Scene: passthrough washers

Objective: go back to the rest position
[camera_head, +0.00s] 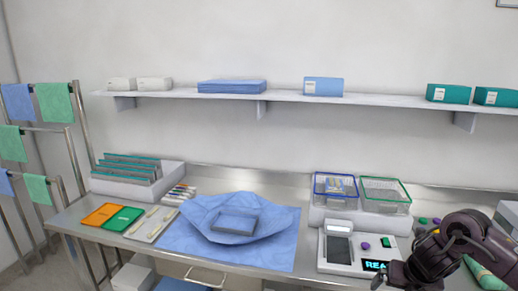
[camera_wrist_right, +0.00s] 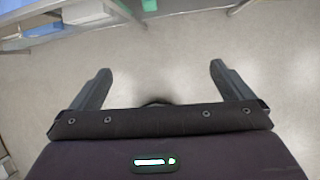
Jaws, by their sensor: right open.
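My right gripper (camera_wrist_right: 160,84) is open and empty in the right wrist view, its two fingers spread wide over the bare grey floor. In the head view my right arm (camera_head: 455,245) comes in at the lower right, in front of the counter's right end; its fingertips are hard to make out there. My left gripper is not in view.
The steel counter (camera_head: 290,185) carries a blue wrap with a grey tray (camera_head: 237,222), a device with a lit display (camera_head: 375,265), two wire baskets (camera_head: 385,193), and orange and green cards (camera_head: 122,217). A shelf (camera_head: 290,96) runs above. A towel rack stands left.

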